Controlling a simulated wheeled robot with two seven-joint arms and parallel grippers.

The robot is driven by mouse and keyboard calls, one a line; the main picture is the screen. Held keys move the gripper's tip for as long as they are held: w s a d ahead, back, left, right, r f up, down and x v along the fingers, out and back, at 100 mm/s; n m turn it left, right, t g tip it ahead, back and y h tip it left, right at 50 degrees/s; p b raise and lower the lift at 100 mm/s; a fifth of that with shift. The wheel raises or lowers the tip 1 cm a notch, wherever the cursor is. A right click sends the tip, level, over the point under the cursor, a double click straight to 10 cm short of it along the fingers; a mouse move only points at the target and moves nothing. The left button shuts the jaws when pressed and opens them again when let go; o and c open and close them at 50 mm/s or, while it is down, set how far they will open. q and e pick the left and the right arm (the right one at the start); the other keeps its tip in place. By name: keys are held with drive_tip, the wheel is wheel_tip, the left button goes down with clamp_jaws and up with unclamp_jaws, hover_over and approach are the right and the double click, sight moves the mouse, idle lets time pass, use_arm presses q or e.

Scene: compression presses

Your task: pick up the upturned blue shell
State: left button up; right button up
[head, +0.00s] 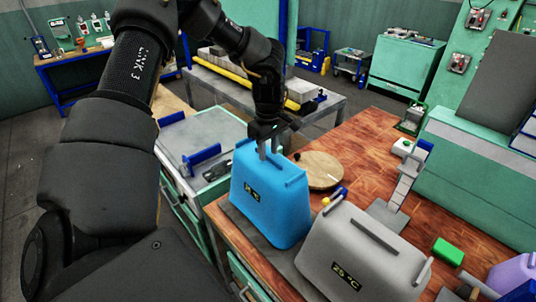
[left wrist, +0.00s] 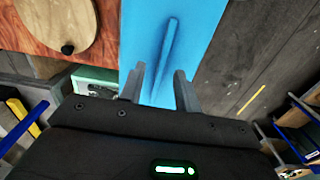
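The upturned blue shell (head: 268,208) stands on a dark mat at the near left end of the wooden bench, with a dark temperature label on its side. A raised blue rib runs along its top, and it also shows in the left wrist view (left wrist: 168,45). My left gripper (head: 268,153) points down at the shell's top. In the left wrist view its two fingers (left wrist: 160,85) are apart, with the rib in line with the gap between them. Nothing is held. I cannot tell whether the fingertips touch the shell. My right gripper does not show.
A grey shell (head: 362,255) labelled 25 °C stands close to the right of the blue one. A round wooden board (head: 320,171) lies just behind. A green block (head: 447,251) and a purple item (head: 512,274) are farther right.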

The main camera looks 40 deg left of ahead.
use_arm(q)
drive_tip(key=shift+a+f, duration=0.1)
drive_tip(key=shift+f, duration=0.35)
drive_tip(key=shift+c, duration=0.2)
drive_tip(key=shift+s, duration=0.1)
drive_tip(key=shift+c, duration=1.1)
clamp_jaws()
drive_tip(key=shift+r, duration=0.1)
